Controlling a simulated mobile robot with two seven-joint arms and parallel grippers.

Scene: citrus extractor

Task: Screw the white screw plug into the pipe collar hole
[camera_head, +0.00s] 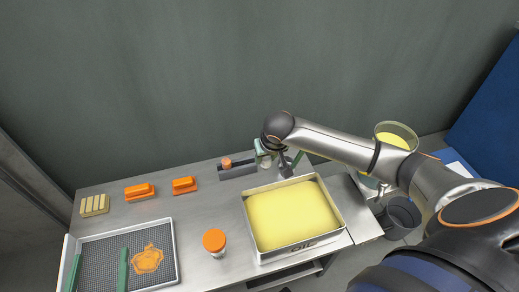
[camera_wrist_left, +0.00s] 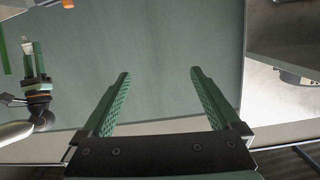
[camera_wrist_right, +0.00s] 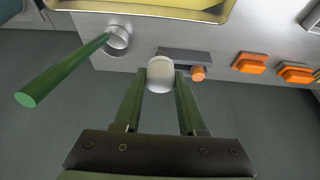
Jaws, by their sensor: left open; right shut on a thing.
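The white screw plug (camera_wrist_right: 160,72) is between the fingertips of my right gripper (camera_wrist_right: 159,84), which is shut on it. The held plug also shows at the tip of that gripper in the left wrist view (camera_wrist_left: 27,46). In the right wrist view, a round grey metal collar (camera_wrist_right: 119,40) is to the left of the plug, apart from it. A green rod (camera_wrist_right: 65,70) slants out from the collar, and its inside is not clear. My left gripper (camera_wrist_left: 160,74) is open and empty, facing the grey wall, and does not show in the head view.
The metal oil tray (camera_head: 252,236) stands right of centre on the table. A dark block (camera_head: 238,172) with an orange-topped piece is behind it. Orange blocks (camera_head: 140,192), an orange-capped jar (camera_head: 215,242) and a mesh tray (camera_head: 172,252) are to the left.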

